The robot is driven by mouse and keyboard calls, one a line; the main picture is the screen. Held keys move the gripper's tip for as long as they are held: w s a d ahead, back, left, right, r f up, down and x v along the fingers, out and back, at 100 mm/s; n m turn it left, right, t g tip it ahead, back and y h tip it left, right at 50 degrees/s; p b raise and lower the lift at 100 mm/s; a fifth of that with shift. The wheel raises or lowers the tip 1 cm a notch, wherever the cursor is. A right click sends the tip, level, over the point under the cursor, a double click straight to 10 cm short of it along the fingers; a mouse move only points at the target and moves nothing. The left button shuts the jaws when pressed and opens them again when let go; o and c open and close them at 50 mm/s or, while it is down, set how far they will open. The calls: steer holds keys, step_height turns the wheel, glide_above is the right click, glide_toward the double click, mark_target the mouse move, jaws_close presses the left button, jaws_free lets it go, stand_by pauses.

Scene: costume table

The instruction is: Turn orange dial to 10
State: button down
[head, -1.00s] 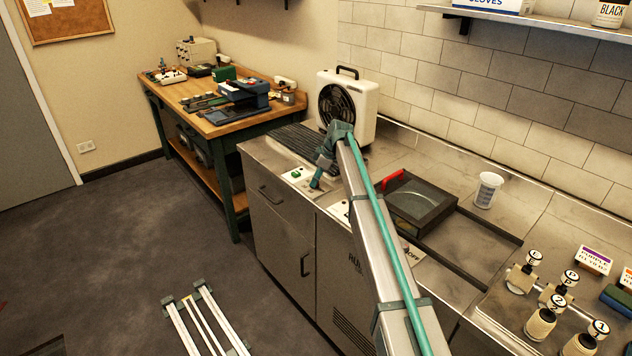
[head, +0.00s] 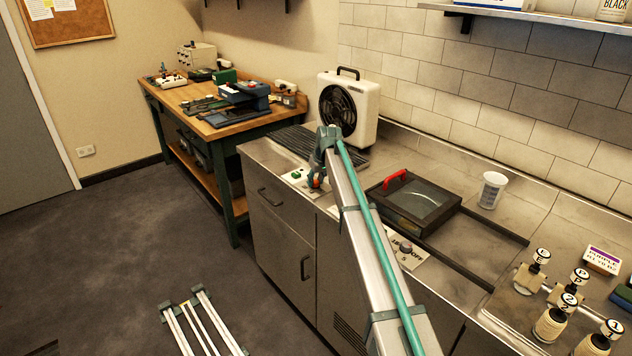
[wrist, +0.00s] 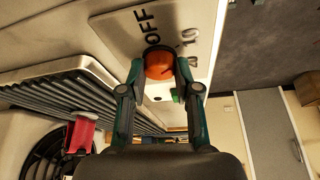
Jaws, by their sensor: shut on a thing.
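The orange dial (wrist: 158,64) sits on a light panel (wrist: 112,28) marked OFF, 10 and another number partly hidden. The 10 lies to the right of the dial and OFF above it in the wrist view. My gripper (wrist: 160,70) is shut on the dial, one teal finger on each side. I cannot make out the dial's pointer. In the head view my gripper (head: 317,172) is down at the counter's front left, with a bit of orange showing at its tips. A green button (head: 297,175) is just left of it.
A ribbed dark rack (head: 300,143) and a white fan (head: 350,108) stand behind my gripper. A glass-lidded box with a red handle (head: 394,179) is to the right. A second dial (head: 405,248), also marked OFF, is on the front edge. A clear cup (head: 493,190) stands farther right.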

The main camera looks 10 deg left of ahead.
steer(key=shift+m, duration=0.5)
steer(key=c, duration=0.8)
jaws_free()
steer(key=shift+c, duration=0.2)
steer(key=v, duration=1.2)
steer(key=shift+a, duration=0.2)
steer(key=shift+r, duration=0.1)
